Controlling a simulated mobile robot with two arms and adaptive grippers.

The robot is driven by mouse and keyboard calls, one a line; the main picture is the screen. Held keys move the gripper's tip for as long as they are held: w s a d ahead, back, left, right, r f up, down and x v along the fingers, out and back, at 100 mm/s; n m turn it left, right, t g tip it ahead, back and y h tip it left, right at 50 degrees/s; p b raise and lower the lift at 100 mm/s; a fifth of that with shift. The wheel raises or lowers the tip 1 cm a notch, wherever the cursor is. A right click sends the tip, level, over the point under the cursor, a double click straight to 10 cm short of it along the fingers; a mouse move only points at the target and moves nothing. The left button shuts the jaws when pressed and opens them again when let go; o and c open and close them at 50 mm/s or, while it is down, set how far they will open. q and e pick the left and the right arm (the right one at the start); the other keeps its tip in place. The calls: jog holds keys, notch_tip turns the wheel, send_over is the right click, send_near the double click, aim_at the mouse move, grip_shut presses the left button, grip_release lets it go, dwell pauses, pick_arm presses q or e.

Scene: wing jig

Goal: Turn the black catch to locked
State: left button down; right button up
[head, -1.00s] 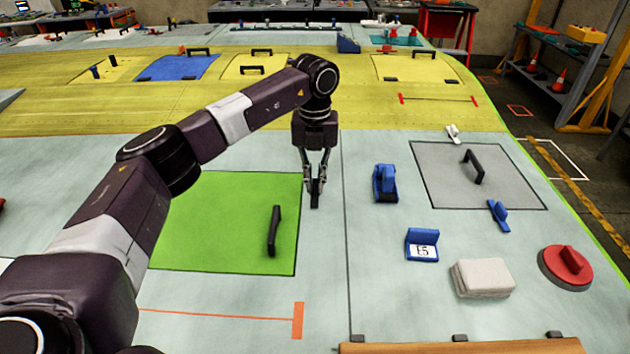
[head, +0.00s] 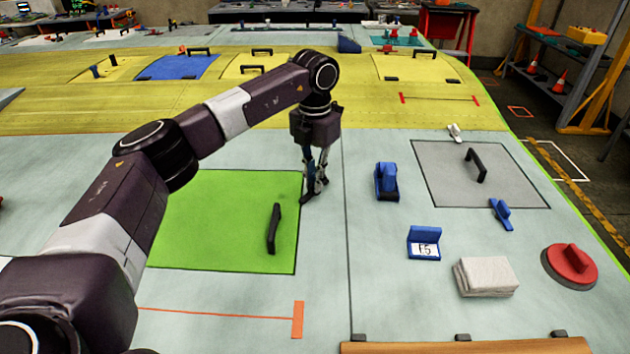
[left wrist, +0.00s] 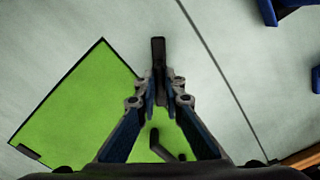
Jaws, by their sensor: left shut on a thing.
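The black catch (left wrist: 158,52) is a small dark bar beside the right edge of the green panel (head: 225,225). My left gripper (head: 316,186) points down at it and is shut on it. In the left wrist view, the catch sits between the fingertips (left wrist: 160,88) and sticks out past them. In the head view, the catch's near end (head: 305,200) points toward the near left, at the panel's edge. Its other end is hidden by the fingers. I cannot tell whether it overlaps the panel. My right gripper is not in view.
The green panel has a black handle (head: 273,229). To the right are a blue clamp-like block (head: 386,182), a blue holder marked E5 (head: 424,245), a white cloth stack (head: 486,277), a red round knob (head: 570,264) and a grey panel (head: 440,175). Pale surface lies bare around the gripper.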

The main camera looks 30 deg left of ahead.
pick_arm(q)
jog(key=m, duration=0.5)
jog(key=shift+w+a+r+m, duration=0.1)
jog(key=shift+m, duration=0.2)
jog(key=m, duration=0.5)
jog(key=shift+b, duration=0.3)
jog(key=shift+m, duration=0.3)
jog(key=c, duration=2)
grip_release()
jog(key=shift+c, duration=0.2)
notch_tip(320, 180, up, 12)
